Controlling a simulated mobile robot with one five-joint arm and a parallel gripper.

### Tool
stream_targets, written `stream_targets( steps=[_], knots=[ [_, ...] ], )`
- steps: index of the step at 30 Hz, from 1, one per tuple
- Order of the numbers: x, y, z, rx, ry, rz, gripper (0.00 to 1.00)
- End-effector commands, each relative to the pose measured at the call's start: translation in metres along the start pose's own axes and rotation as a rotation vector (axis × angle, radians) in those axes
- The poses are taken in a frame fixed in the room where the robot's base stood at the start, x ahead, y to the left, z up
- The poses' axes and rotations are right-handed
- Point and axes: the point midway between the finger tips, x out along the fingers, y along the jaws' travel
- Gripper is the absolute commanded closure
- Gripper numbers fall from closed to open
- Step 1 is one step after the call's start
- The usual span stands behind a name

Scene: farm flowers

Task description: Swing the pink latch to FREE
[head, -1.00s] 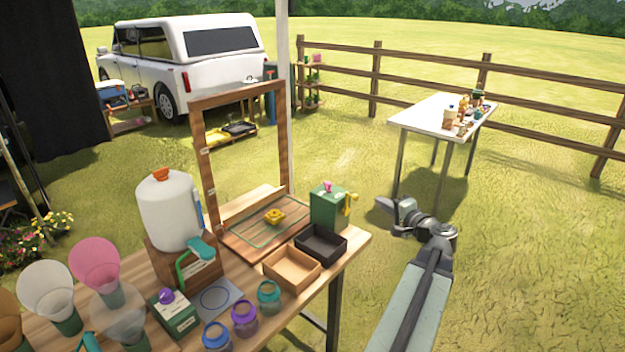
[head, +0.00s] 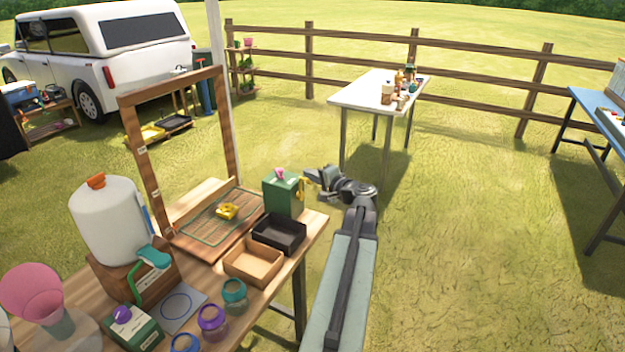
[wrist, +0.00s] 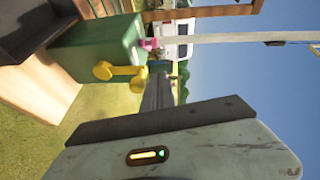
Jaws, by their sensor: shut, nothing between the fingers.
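The pink latch (head: 280,174) sits on top of a green box (head: 284,195) at the far right corner of the wooden table. It also shows small in the wrist view as a pink piece (wrist: 149,44) by the green box (wrist: 95,48). A yellow crank-like part (head: 303,186) is on the box's right side, and it shows in the wrist view (wrist: 125,71). My gripper (head: 311,178) is shut and empty, just right of the box near the yellow part. I cannot tell whether it touches it. Any lettering by the latch is too small to read.
A black tray (head: 279,246) and a tan tray (head: 253,278) stand in front of the box. A wooden frame (head: 134,145) rises to its left. Jars and a white tank (head: 110,222) fill the table's nearer left. Grass to the right is open up to a white table (head: 350,91).

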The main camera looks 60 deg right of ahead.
Motion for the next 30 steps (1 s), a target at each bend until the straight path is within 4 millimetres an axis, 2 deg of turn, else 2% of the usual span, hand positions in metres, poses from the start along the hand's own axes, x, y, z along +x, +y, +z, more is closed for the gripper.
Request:
stream_targets(
  steps=[1, 6, 12, 24, 25, 30],
  knots=[
    [0.014, 0.002, -0.001, 0.000, -0.003, 0.000, 1.00],
    [0.050, 0.002, -0.001, 0.000, -0.002, 0.000, 1.00],
    [0.068, 0.001, 0.023, 0.000, -0.002, 0.000, 1.00],
    [0.074, 0.000, 0.029, 0.000, -0.001, 0.000, 1.00],
    [0.071, -0.001, 0.039, 0.000, -0.004, -0.001, 1.00],
    [0.071, 0.000, 0.029, 0.003, 0.013, 0.002, 1.00]
  ],
)
